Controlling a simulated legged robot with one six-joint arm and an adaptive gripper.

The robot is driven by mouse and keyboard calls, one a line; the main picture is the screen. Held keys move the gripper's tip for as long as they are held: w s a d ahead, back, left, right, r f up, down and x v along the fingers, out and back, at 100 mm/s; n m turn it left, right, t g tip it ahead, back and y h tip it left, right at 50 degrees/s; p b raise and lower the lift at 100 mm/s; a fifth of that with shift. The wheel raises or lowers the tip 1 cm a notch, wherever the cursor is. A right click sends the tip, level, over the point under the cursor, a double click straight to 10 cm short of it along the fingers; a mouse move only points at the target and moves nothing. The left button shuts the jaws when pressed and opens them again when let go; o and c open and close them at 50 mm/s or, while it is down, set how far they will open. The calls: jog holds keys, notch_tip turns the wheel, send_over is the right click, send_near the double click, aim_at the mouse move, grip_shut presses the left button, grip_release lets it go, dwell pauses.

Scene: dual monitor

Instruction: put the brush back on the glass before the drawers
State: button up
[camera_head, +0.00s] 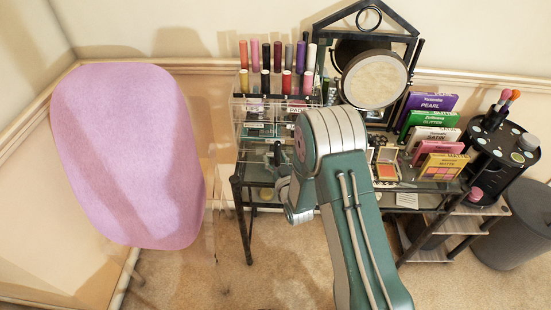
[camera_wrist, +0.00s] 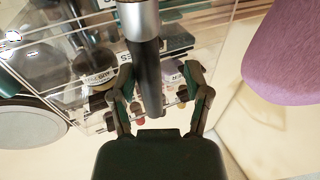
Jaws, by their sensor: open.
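A brush (camera_wrist: 146,62) with a dark handle and a silver band stands out in the wrist view, running from the top edge down between my fingers. My gripper (camera_wrist: 160,72) is open, with one finger on each side of the handle; I cannot tell whether either touches it. In the head view, my arm hides most of my gripper, and I cannot make out the brush surely. The clear drawers (camera_head: 254,117) stand on the left of the dressing table, with the glass top (camera_head: 262,181) before them. The drawers also fill the wrist view behind the brush (camera_wrist: 60,55).
Lipsticks (camera_head: 265,84) stand in rows on the drawers. A round mirror (camera_head: 374,80), palette boxes (camera_head: 432,118) and a black organizer (camera_head: 505,150) occupy the right. A pink chair (camera_head: 130,155) stands left. A grey bin (camera_head: 518,230) is at far right.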

jog(key=shift+d+r, duration=0.15)
jog(key=r+v, duration=0.1)
jog(key=v, duration=1.1)
jog(key=w+d+r+m+g+h, duration=0.1)
jog(key=d+r+g+h, duration=0.2)
jog(key=r, duration=0.4)
jog(key=d+r+m+g+h, duration=0.15)
jog(key=d+r, duration=0.25)
jog(key=r, duration=0.4)
jog(key=s+d+r+g, duration=0.2)
jog(key=s+r, duration=0.1)
jog(key=s, duration=0.5)
jog(key=s+d+r+m+g+h, duration=0.1)
jog(key=s+r+g, duration=0.2)
jog(key=s, duration=0.5)
jog(key=s+d+r+g+h, duration=0.1)
jog(key=s+d+r+g, duration=0.1)
jog(key=s, duration=0.6)
jog(key=shift+d+r+m, duration=0.3)
jog(key=shift+r+m, duration=0.05)
jog(key=shift+r, duration=0.45)
